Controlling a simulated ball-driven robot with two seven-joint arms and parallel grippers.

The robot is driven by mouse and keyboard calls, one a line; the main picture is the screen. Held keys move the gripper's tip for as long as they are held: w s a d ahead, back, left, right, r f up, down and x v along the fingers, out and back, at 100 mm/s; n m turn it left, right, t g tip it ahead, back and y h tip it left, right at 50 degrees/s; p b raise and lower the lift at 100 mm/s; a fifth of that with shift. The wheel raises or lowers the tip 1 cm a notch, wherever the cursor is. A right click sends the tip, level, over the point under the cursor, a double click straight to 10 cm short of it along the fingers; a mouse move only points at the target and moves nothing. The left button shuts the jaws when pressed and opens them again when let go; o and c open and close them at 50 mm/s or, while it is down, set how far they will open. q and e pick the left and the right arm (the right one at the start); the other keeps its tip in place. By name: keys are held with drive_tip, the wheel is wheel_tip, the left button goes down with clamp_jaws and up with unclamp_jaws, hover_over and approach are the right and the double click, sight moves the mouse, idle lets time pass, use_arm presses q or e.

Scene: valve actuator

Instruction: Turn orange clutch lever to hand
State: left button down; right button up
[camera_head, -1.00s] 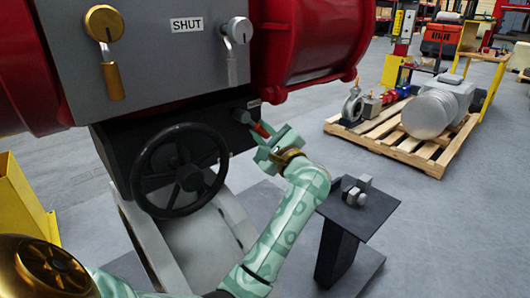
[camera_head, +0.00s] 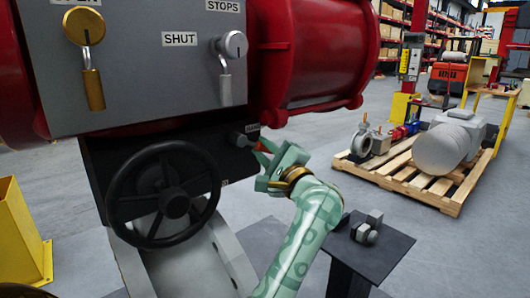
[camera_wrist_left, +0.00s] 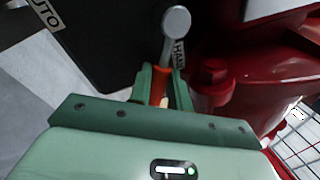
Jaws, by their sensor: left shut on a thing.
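The orange clutch lever (camera_wrist_left: 159,86) projects from a grey pivot on the black gearbox, below the grey panel. My left gripper (camera_head: 264,160) is shut on the lever. In the left wrist view its two green fingers (camera_wrist_left: 163,88) sit on either side of the orange grip, and the grey round pivot head (camera_wrist_left: 176,20) stands beyond them. A label reading HAND lies beside the lever, and a label reading AUTO is at the upper left of that view. In the head view the fingers hide most of the orange grip. My right gripper is not in view.
The black handwheel (camera_head: 163,195) is left of my left gripper. Red actuator cylinders (camera_head: 312,55) and the grey panel (camera_head: 150,60) are above. A small dark table (camera_head: 375,250) with grey parts stands to the right, and a loaded pallet (camera_head: 415,178) lies farther back.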

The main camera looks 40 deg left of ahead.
use_arm(q)
drive_tip(key=shift+f, duration=0.1)
drive_tip(key=c, duration=1.3)
unclamp_jaws()
drive_tip(key=p+v, duration=0.1)
drive_tip(key=v, duration=1.5)
drive_tip(key=shift+d, duration=0.15)
